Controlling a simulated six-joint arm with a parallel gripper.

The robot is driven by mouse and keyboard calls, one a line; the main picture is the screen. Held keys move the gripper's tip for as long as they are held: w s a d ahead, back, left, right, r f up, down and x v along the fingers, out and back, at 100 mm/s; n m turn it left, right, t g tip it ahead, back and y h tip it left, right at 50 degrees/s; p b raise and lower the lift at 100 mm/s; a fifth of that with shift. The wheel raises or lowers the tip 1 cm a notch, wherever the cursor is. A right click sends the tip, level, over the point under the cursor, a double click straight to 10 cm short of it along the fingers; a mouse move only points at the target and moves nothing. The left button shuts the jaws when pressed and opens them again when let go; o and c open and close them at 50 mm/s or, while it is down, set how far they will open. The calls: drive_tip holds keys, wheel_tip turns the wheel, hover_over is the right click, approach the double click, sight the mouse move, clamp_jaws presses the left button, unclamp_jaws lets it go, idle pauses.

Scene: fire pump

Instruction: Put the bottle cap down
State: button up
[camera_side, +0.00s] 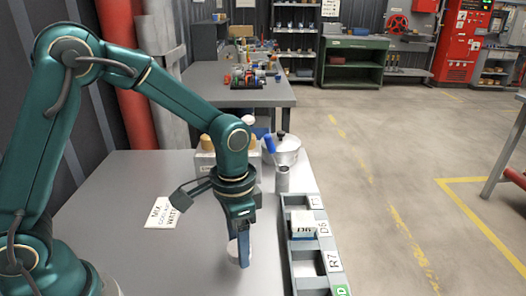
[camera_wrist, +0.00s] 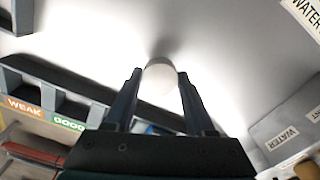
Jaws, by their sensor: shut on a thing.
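A pale, round bottle cap (camera_wrist: 160,78) sits between the two dark fingers of my gripper (camera_wrist: 160,92) in the wrist view. The gripper is shut on it. In the side view my gripper (camera_side: 241,250) points down low over the grey table (camera_side: 120,200), and the white edge of the cap (camera_side: 232,250) shows beside the finger. I cannot tell whether the cap touches the table.
A grey slotted rack (camera_side: 312,262) with labels such as D5 and R7 runs along the table's right edge, holding a white block (camera_side: 302,223). A metal pot (camera_side: 285,150) and a box (camera_side: 205,160) stand behind. A lettered card (camera_side: 161,213) lies left. The table's left part is clear.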

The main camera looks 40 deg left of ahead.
drive_tip(key=shift+f, duration=1.5)
drive_tip(key=shift+f, duration=0.1)
drive_tip(key=o, duration=1.3)
drive_tip(key=shift+c, duration=0.2)
